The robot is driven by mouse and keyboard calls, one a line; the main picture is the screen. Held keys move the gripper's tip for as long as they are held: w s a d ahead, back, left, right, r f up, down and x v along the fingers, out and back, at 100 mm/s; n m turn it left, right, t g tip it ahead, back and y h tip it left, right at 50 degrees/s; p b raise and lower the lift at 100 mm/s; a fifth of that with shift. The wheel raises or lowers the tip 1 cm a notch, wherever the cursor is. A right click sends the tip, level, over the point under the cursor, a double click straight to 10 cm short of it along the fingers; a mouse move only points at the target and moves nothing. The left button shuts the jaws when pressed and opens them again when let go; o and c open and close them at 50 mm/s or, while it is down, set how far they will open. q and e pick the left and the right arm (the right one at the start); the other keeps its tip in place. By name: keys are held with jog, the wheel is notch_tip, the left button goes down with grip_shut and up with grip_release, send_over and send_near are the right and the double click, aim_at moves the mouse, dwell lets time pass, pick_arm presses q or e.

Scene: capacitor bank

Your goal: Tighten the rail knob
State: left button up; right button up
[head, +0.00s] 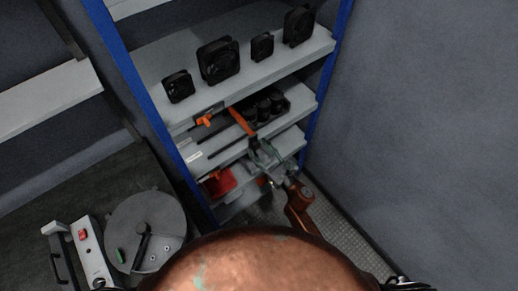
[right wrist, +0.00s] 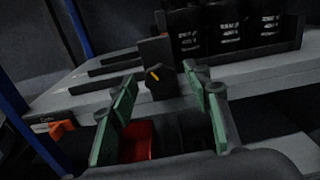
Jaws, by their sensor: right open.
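The rail knob (right wrist: 160,82) is a small black knob with a yellow mark, in the right wrist view. It sits at the shelf's front edge, below a dark block (right wrist: 156,50). My right gripper (right wrist: 160,97) is open, with its green-padded fingers on the left and right of the knob. I cannot tell whether they touch it. In the head view my right gripper (head: 264,154) is at the front of the middle shelf, and I cannot make out the knob there. My left gripper is not in view.
Dark rails (right wrist: 107,62) lie on the shelf, left of the block. A tray of black cylinders (head: 265,106) stands behind. Black fans (head: 218,61) stand on the shelf above, and a red bin (head: 219,183) is below. A grey wall (head: 430,120) is at right.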

jog(key=shift+c, duration=0.4)
jog(key=c, duration=1.1)
